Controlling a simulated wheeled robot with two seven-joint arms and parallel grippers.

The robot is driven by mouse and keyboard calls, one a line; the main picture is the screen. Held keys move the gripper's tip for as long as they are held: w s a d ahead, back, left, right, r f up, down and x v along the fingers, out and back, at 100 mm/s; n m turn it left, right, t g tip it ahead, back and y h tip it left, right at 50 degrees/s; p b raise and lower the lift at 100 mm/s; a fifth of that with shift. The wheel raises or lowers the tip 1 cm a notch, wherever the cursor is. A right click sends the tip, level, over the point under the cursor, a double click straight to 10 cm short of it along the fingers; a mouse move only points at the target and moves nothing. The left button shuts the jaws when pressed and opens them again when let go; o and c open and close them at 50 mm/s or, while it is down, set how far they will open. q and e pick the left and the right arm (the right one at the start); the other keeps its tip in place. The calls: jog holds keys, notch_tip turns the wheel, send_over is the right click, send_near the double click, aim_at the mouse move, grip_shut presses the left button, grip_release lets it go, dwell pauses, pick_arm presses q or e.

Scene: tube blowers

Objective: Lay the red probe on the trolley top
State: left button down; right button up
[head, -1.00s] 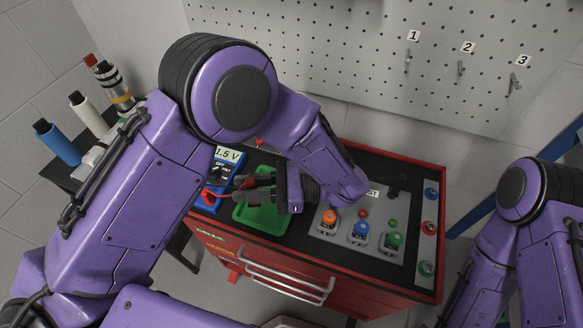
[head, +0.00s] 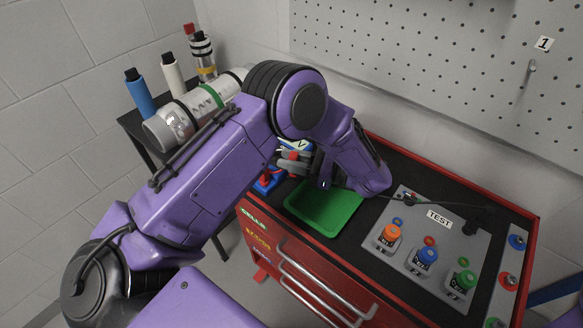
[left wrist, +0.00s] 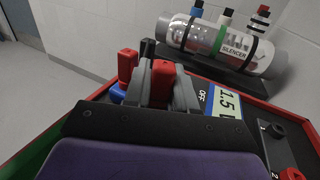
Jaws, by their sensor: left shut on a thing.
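The red probe (left wrist: 160,84) is between the two grey fingers of my left gripper (left wrist: 160,92) in the left wrist view. In the head view my left gripper (head: 293,163) is shut on the probe, a little of whose red (head: 294,155) shows there. The gripper is over the back left of the trolley, close to the meter (head: 292,145), which my arm partly hides. The meter's display reads 1.5 V in the left wrist view (left wrist: 229,107). The trolley's black top (head: 395,160) has a red rim. My right gripper is out of view.
A green tray (head: 325,211) lies right of the gripper. Beyond it is a grey TEST panel (head: 410,215) with orange, blue and green-topped parts. Another red piece (head: 266,175) stands on a blue base left of the gripper. A silencer tube (head: 195,112) lies on a stand at left.

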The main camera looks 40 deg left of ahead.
pick_arm(q)
jog(key=shift+f, duration=0.6)
jog(key=shift+r, duration=0.15)
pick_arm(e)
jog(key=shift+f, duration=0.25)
pick_arm(q)
jog(key=shift+f, duration=0.2)
jog(key=c, duration=0.9)
grip_release()
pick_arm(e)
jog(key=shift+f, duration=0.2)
